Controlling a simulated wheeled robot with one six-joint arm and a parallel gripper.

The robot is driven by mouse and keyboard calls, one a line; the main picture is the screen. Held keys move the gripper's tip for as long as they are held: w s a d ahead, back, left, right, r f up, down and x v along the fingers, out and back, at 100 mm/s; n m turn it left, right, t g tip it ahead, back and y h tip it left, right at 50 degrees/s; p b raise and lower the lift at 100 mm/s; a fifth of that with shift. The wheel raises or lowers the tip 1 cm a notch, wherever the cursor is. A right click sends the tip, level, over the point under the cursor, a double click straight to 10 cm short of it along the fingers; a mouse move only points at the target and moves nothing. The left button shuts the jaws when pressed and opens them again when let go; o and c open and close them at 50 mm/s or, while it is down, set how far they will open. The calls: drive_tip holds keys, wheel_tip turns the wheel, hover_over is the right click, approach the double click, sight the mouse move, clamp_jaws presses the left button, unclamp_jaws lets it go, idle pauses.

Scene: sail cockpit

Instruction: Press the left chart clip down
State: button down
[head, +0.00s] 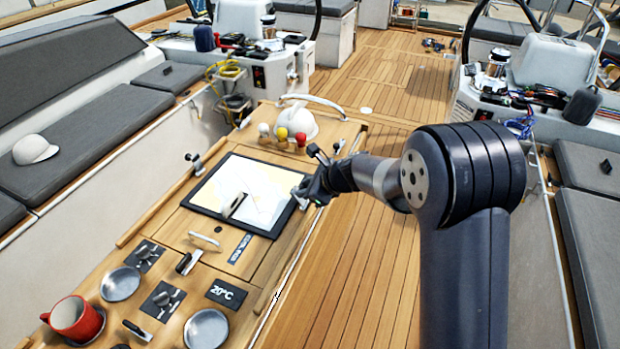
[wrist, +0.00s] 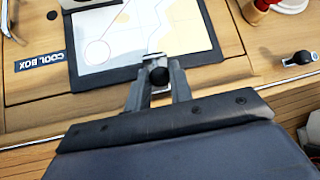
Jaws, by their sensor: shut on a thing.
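The chart (head: 250,190), pale with a dark frame, lies on the wooden cockpit table; it also shows in the wrist view (wrist: 130,30). My gripper (head: 308,190) is at the chart's right edge. In the wrist view my gripper (wrist: 158,85) has its two fingers closed around a small black round knob (wrist: 159,76) at the frame's edge. A pale metal piece shows beside the knob, like a clip; the fingers hide much of it. Whether this clip is pressed down cannot be told. Another fitting with a black handle (head: 194,160) stands at the chart's far left.
A similar latch (head: 338,146) stands beyond my gripper, also in the wrist view (wrist: 299,58). Several coloured knobs and a white cap (head: 298,122) are at the table's far end. A red mug (head: 75,318) is near. The deck (head: 370,250) right of the table is clear.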

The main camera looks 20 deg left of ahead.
sight(293, 188)
drive_tip(key=shift+w+a+r+h+p, duration=0.1)
drive_tip(key=shift+a+h+p, duration=0.65)
drive_tip(key=shift+h, duration=0.65)
drive_tip(key=a+h, duration=0.2)
drive_tip(key=h, duration=0.1)
drive_tip(key=shift+f+n+g, duration=0.35)
drive_tip(key=shift+n+g, duration=0.05)
drive_tip(key=a+h, duration=0.1)
drive_tip(key=h, duration=0.1)
drive_tip(key=f+h, duration=0.1)
drive_tip(key=shift+w+a+h, duration=0.1)
drive_tip(key=shift+a+h, duration=0.25)
drive_tip(key=shift+h, duration=0.05)
drive_tip(key=shift+a+f+n+h, duration=0.15)
drive_tip(key=shift+f+n+h, duration=0.15)
drive_tip(key=shift+h, duration=0.3)
drive_tip(key=shift+f+b, duration=0.1)
drive_tip(key=shift+b, duration=0.2)
drive_tip(key=c, duration=1.4)
unclamp_jaws()
drive_tip(key=shift+a, duration=0.1)
drive_tip(key=shift+o, duration=0.7)
